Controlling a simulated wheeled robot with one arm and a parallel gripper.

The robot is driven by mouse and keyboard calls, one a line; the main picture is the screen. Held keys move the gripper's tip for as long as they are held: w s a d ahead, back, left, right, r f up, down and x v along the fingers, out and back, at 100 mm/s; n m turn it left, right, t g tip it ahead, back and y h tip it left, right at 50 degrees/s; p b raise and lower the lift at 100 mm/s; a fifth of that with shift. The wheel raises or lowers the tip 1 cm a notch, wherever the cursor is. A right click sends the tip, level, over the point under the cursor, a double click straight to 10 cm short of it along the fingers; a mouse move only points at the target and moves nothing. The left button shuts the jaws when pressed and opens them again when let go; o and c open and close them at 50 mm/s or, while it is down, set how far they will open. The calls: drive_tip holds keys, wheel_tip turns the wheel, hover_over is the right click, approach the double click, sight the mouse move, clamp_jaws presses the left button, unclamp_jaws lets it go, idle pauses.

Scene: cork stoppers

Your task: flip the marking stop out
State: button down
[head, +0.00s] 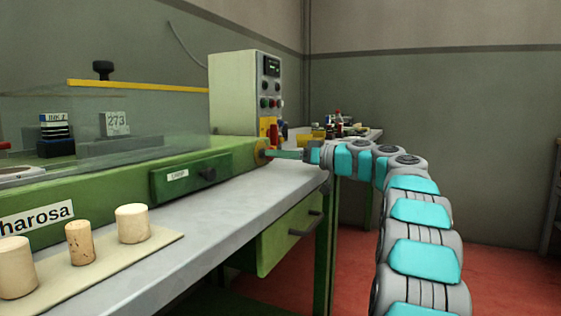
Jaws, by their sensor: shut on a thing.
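The green machine (115,190) stands along the bench. A small yellow mount (262,151) sits at its right end. A thin, flat, dull-green bar (284,154), which looks like the marking stop, extends right from this mount, roughly level. My gripper (304,153) is at the bar's right end and shut on it. The fingertips are small and far off, so the exact grip is hard to make out. My arm reaches in from the lower right.
Several corks, including a pale one (132,224), stand on a beige board (120,262) on the grey bench (205,235). A control box (235,92) rises behind the machine. A cluttered table (362,133) stands behind my gripper. Red floor (510,280) is clear at right.

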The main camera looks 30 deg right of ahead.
drive_tip(key=shift+s+a+r+n+b, duration=0.3)
drive_tip(key=shift+a+r+b, duration=0.15)
drive_tip(key=shift+r+b, duration=0.15)
drive_tip(key=shift+s+d+b, duration=0.1)
drive_tip(key=shift+s+b, duration=0.05)
drive_tip(key=shift+b, duration=0.4)
drive_tip(key=shift+s+d+f+b, duration=0.15)
drive_tip(key=shift+d+f+b, duration=0.15)
drive_tip(key=shift+d+b, duration=0.25)
drive_tip(key=c, duration=0.6)
unclamp_jaws()
drive_tip(key=shift+s+f, duration=0.1)
drive_tip(key=o, duration=0.3)
drive_tip(key=shift+d+f+m, duration=0.15)
drive_tip(key=shift+m, duration=0.25)
drive_tip(key=v, duration=0.7)
drive_tip(key=shift+d, duration=0.1)
drive_tip(key=shift+s+d, duration=0.15)
drive_tip(key=shift+s, duration=0.15)
